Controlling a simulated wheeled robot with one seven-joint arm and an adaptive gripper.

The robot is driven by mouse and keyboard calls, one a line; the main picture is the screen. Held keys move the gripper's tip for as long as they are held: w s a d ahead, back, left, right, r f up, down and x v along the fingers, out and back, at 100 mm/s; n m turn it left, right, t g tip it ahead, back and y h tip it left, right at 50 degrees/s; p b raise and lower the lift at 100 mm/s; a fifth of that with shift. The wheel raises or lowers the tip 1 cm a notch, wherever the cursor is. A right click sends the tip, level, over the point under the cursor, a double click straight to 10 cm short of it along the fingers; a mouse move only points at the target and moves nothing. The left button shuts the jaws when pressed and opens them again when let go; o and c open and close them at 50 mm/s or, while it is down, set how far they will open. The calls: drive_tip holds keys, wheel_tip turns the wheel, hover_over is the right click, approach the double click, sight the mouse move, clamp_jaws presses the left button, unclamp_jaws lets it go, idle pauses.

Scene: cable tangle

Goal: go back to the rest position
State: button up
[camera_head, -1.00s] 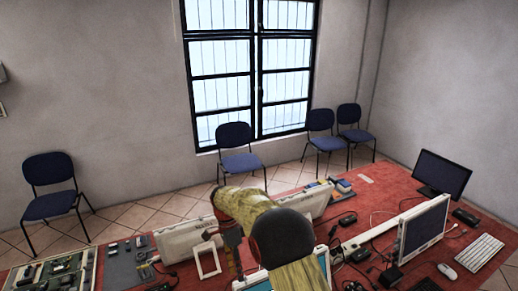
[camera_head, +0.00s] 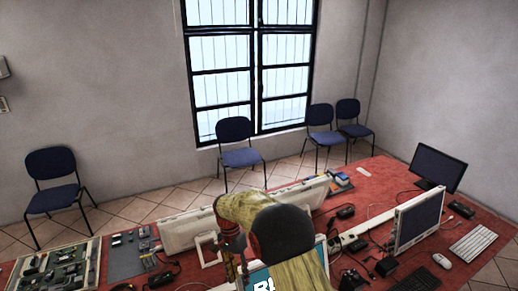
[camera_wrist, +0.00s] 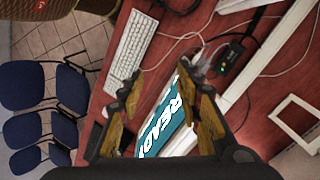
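My gripper (camera_wrist: 163,100) shows in the wrist view with its two yellow-and-black fingers apart and nothing between them. Behind the gap, below the fingers, lies a teal screen (camera_wrist: 172,118) with white lettering. In the head view my arm reaches over the red table (camera_head: 378,184), and my gripper (camera_head: 236,252) hangs at its left side, above the table and partly hidden by the arm. The teal screen (camera_head: 262,282) shows just below it, mostly covered by the arm.
Monitors (camera_head: 418,218), a keyboard (camera_head: 473,241), a mouse (camera_head: 442,261) and loose cables cover the table's right side. A circuit-board tray (camera_head: 58,268) is at the left. Blue chairs (camera_head: 240,156) stand along the wall.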

drive_tip(key=s+d+r+n+t+y+b, duration=0.1)
drive_tip(key=s+d+r+n+t+b, duration=0.1)
drive_tip(key=s+d+r+n+b, duration=0.4)
drive_tip(key=s+d+r+n+t+y+b, duration=0.1)
drive_tip(key=s+d+r+n+b, duration=0.15)
drive_tip(key=s+d, duration=0.6)
drive_tip(key=s+d+f+t+b, duration=0.1)
drive_tip(key=s+d+t+b, duration=0.2)
drive_tip(key=s+d+b, duration=0.2)
drive_tip(key=s+d+f+m+t+b, duration=0.1)
drive_tip(key=s+d+f+t+b, duration=0.1)
drive_tip(key=s+d+b, duration=0.4)
drive_tip(key=s+t+b, duration=0.1)
drive_tip(key=s+b, duration=0.3)
drive_tip(key=s, duration=0.1)
drive_tip(key=shift+d+f, duration=0.25)
drive_tip(key=shift+f, duration=0.05)
drive_tip(key=shift+s+m, duration=0.15)
drive_tip(key=shift+m, duration=0.1)
idle(1.6)
